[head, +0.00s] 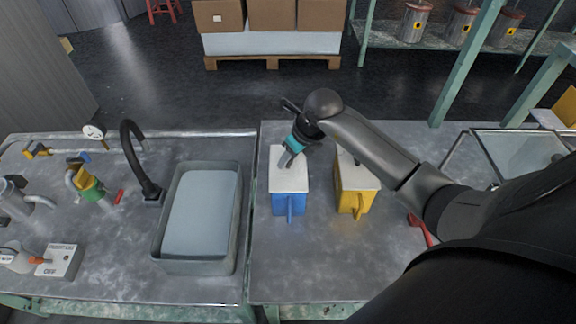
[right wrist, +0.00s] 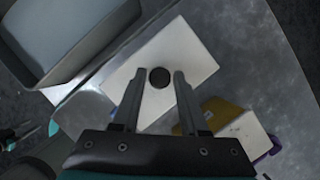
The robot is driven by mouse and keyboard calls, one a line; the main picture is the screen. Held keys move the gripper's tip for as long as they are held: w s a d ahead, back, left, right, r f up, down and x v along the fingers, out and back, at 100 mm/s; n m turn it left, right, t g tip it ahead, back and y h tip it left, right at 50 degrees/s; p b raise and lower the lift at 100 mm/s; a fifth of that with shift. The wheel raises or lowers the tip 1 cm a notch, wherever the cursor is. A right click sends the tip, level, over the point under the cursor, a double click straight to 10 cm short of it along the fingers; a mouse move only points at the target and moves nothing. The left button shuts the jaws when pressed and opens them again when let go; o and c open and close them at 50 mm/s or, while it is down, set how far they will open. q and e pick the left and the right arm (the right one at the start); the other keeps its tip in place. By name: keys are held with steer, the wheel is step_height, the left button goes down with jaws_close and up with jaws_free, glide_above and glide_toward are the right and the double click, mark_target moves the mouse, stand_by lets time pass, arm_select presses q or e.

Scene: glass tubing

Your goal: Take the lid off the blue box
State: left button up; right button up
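The blue box (head: 288,205) stands upright on the metal table with its flat white lid (head: 290,182) on top. In the right wrist view the white lid (right wrist: 187,62) has a round black knob (right wrist: 159,77) on it. My right gripper (head: 286,160) is over the lid in the head view. In the right wrist view its two fingers (right wrist: 156,76) are apart, one on each side of the knob, with gaps showing. I cannot tell how far above the lid the fingertips are. My left gripper is in neither view.
A yellow box (head: 354,203) with a white lid stands just right of the blue box. A grey sink (head: 160,240) with a black faucet (head: 137,160) is to the left. The table front (head: 310,260) is clear.

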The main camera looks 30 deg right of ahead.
jaws_close()
steer(key=shift+r, duration=0.1)
stand_by(0.3)
